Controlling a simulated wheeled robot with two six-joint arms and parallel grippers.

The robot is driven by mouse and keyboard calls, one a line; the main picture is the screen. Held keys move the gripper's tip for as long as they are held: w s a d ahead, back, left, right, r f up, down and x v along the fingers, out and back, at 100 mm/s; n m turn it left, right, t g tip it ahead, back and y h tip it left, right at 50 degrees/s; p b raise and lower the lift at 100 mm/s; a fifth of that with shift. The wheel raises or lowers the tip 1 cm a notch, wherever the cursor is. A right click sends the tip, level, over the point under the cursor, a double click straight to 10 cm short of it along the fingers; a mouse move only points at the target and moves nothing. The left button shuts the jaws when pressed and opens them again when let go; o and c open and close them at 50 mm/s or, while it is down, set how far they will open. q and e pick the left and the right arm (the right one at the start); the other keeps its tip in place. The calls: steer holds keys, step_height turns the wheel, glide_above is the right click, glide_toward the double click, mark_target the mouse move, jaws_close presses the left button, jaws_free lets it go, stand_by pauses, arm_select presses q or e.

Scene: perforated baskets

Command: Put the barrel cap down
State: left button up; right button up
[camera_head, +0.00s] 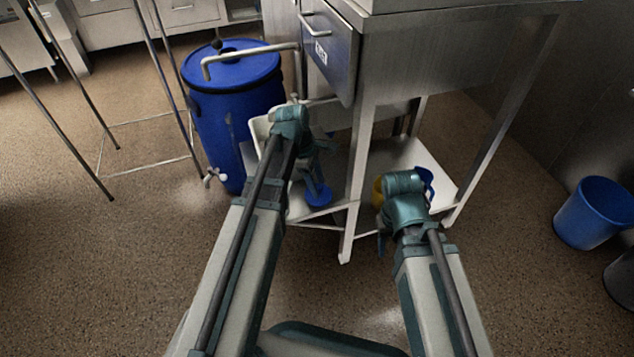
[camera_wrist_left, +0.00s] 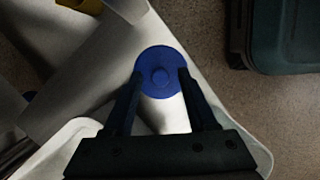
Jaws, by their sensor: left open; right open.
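The blue round barrel cap (camera_head: 318,196) is at the front left corner of the steel table's lower shelf (camera_head: 432,160).
A pale container (camera_head: 256,132) is beside my left wrist. A yellow object (camera_head: 377,192) and a blue one (camera_head: 426,180) are behind my right wrist. A blue bin (camera_head: 594,214) stands right.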

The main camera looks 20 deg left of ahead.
mark_target(306, 191)
arm_select(q)
steer(key=p+v, duration=1.2)
steer(key=s+d+m+y, duration=0.4)
steer(key=s+d+m, duration=1)
steer(key=m, duration=0.7)
steer(key=shift+s+f+m+y, duration=0.2)
steer(key=shift+s+m+y, duration=0.1)
steer(key=shift+m, duration=0.1)
step_height(306, 191, up, 28)
steer(key=p, duration=2.8)
steer(key=shift+r, duration=0.25)
steer(key=shift+f, duration=0.1)
